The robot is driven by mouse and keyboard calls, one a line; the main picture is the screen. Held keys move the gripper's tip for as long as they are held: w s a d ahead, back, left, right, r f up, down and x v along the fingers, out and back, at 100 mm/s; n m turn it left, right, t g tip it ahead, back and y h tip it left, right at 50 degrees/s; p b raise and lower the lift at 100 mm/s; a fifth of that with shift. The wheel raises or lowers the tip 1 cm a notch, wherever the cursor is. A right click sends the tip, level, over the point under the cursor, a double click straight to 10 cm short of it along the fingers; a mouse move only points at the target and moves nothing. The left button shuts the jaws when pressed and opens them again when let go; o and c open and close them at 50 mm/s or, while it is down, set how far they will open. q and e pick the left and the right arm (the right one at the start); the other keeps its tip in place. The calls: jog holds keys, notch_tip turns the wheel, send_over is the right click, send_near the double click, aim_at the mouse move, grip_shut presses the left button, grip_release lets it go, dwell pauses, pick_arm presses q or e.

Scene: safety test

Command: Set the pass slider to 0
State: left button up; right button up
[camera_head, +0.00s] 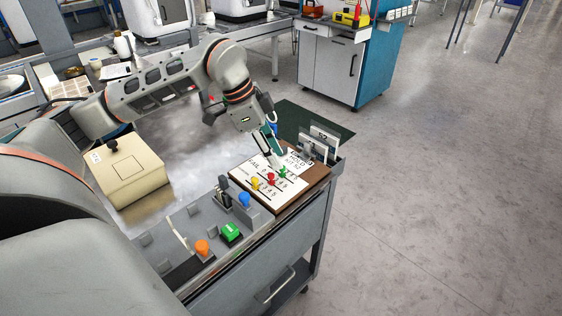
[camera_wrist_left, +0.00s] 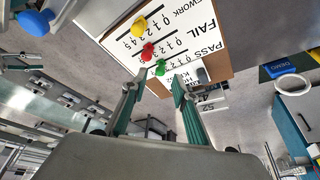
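A white board with printed scales (camera_head: 246,171) lies on a brown base at the near right of the bench. Yellow (camera_head: 255,183), red (camera_head: 270,179) and green (camera_head: 283,172) knobs sit on it. In the left wrist view the green knob (camera_wrist_left: 160,68) is on the row beside the word PASS (camera_wrist_left: 207,50); its exact number cannot be read. My left gripper (camera_head: 277,163) points down at the green knob. In the left wrist view its two fingers (camera_wrist_left: 155,90) are apart, with the green knob just beyond the gap between their tips. My right gripper is not in view.
A grey panel holds a blue knob (camera_head: 245,199), a green button (camera_head: 231,232) and an orange knob (camera_head: 202,247). A cream box (camera_head: 125,172) sits left. Open floor lies right.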

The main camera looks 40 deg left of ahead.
aim_at(279, 174)
pick_arm(q)
jog(key=shift+x, duration=1.05)
jog(key=shift+w+d+f, duration=0.1)
jog(key=shift+w+f, duration=0.05)
jog(key=shift+f, duration=0.3)
grip_shut()
jog(key=shift+a+r, duration=0.15)
jog(key=shift+a, duration=0.2)
jog(key=a+p, duration=0.1)
jog(key=a, duration=0.3)
jog(key=shift+w, duration=0.2)
jog(key=shift+a, duration=0.25)
grip_release()
jog(key=v, duration=1.2)
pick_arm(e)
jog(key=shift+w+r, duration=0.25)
